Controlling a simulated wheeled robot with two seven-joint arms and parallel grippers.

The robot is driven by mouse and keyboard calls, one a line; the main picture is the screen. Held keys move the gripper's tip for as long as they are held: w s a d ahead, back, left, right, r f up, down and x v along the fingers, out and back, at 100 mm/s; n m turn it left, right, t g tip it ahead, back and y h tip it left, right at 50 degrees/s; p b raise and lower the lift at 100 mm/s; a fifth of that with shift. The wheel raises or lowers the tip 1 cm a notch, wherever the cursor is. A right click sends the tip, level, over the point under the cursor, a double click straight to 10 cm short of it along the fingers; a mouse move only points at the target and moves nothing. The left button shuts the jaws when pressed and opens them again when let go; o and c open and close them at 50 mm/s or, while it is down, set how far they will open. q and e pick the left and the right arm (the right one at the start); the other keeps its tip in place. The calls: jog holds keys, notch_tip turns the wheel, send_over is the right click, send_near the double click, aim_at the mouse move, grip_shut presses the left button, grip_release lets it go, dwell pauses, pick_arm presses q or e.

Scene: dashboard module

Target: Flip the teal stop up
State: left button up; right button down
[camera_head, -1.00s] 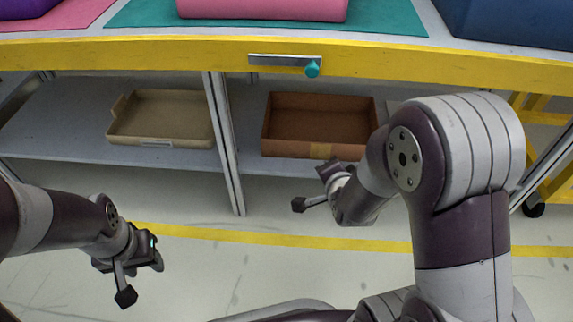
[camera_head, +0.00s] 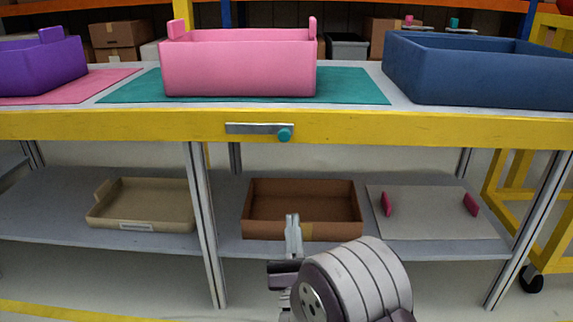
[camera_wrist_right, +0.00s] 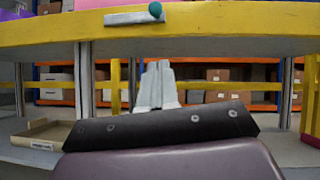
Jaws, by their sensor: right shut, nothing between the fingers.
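The teal stop (camera_head: 285,134) is a small round knob at the right end of a metal plate (camera_head: 250,128) on the yellow front edge of the table. The stop also shows at the top of the right wrist view (camera_wrist_right: 155,10), with the plate (camera_wrist_right: 125,18) to its left. My right gripper (camera_head: 293,218) is shut and empty, in front of the lower shelf and below the stop in the picture. In the right wrist view its closed fingertips (camera_wrist_right: 158,66) point forward, below the stop and apart from it. My left gripper is out of view.
A pink bin (camera_head: 240,70) stands on a teal mat (camera_head: 345,88) above the stop, between a purple bin (camera_head: 40,65) and a blue bin (camera_head: 470,75). The shelf holds a beige tray (camera_head: 140,205), a brown box (camera_head: 300,232) and a white board (camera_head: 430,215).

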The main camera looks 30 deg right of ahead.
jog(key=s+a+r+p+x, duration=0.1)
jog(key=r+p+x, duration=0.1)
jog(key=p+x, duration=0.5)
jog(key=x, duration=0.5)
jog(key=shift+w+r, duration=0.2)
jog(key=shift+r, duration=0.25)
